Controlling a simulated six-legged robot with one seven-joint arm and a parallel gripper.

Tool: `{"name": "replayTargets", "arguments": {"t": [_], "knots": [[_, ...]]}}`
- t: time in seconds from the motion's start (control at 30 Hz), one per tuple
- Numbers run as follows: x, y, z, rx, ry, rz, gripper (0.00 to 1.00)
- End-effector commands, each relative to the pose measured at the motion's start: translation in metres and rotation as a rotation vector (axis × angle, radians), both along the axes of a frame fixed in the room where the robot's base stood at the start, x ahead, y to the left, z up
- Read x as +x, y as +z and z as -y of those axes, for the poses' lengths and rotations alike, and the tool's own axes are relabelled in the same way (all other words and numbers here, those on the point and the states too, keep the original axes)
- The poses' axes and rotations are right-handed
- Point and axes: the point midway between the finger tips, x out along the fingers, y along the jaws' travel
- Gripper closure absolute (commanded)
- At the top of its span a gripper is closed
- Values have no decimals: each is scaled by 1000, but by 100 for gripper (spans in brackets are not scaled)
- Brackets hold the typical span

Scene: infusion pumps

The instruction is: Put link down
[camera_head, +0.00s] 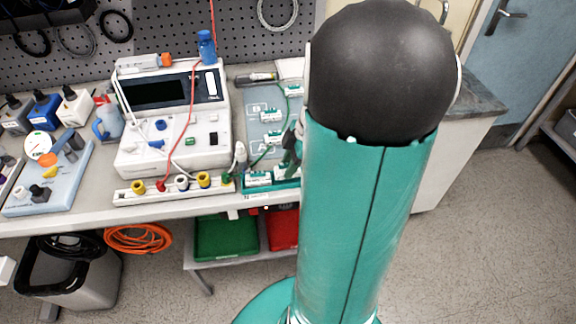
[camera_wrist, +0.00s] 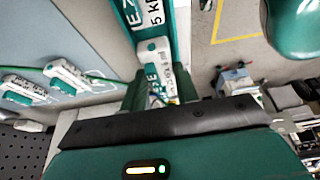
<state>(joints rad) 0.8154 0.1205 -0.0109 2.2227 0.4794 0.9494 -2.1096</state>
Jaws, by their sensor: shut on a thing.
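A white link with dark lettering (camera_wrist: 154,62) sits between the two teal fingers of my gripper (camera_wrist: 160,92) in the wrist view. My gripper is shut on it, and its lower end is partly hidden by the fingers. In the head view my gripper (camera_head: 292,148) is dark green, at the right part of the bench, just above a teal holder (camera_head: 262,188) at the front edge. Further white and teal links lie on the grey-blue mat, one (camera_head: 271,117) at the back and one (camera_head: 272,138) nearer. Whether the held link touches the holder cannot be told.
A white instrument (camera_head: 176,150) stands left of the mat, with a white terminal strip (camera_head: 175,187) before it. Red and green cables run near the mat. My arm hides the bench's right side. Green (camera_head: 225,236) and red bins sit below.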

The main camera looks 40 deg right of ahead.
Motion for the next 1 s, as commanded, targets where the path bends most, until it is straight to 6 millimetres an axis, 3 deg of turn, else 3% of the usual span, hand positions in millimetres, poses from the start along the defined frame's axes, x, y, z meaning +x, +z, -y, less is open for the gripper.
{"name": "replayTargets", "arguments": {"t": [0.13,0.87,0.9,1.0], "knots": [[-1,-17,0,0,-2,-1,93],[-2,-33,-1,2,2,-7,92],[-2,-33,-1,1,2,-7,68],[-2,-33,-1,1,4,-7,49]]}}
